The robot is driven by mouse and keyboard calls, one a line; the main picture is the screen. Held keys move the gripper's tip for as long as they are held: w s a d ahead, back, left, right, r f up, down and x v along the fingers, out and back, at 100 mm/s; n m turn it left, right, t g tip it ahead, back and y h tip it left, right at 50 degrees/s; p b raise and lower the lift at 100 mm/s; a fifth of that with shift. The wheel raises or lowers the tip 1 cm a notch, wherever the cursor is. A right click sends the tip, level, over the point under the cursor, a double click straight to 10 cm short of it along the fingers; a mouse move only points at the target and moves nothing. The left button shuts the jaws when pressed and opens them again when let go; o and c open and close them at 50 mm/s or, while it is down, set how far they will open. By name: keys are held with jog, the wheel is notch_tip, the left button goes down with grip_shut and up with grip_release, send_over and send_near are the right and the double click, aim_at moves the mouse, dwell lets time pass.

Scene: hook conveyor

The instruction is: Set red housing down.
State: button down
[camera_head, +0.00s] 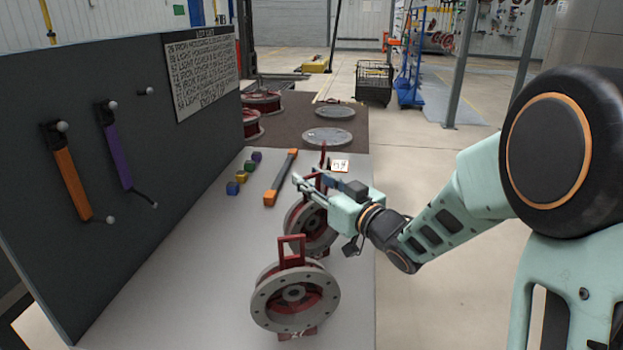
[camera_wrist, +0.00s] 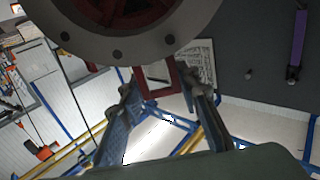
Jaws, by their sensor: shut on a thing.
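The red housing (camera_head: 310,228) has a round grey flange, a red inside and a red handle, and is partly hidden behind my gripper. My gripper (camera_head: 312,187) is shut on its red handle; in the wrist view the fingers (camera_wrist: 160,105) lie on both sides of the red handle (camera_wrist: 152,82), and the grey flange (camera_wrist: 118,50) fills the top. I cannot tell whether the housing touches the table or hangs just above it. A second housing (camera_head: 295,297), alike with a red handle, stands upright on the table (camera_head: 205,270) in front.
An orange-ended bar (camera_head: 281,178) and several coloured cubes (camera_head: 242,176) lie left of my gripper. A dark board (camera_head: 150,210) with hanging tools rises along the left. Grey discs (camera_head: 328,137) and more red housings (camera_head: 262,102) are at the back. The table's left front is clear.

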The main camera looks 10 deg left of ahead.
jog(key=c, duration=1.4)
grip_release()
jog(key=shift+c, duration=0.2)
jog(key=shift+r, duration=0.15)
jog(key=v, duration=1.2)
jog(key=shift+p, duration=0.45)
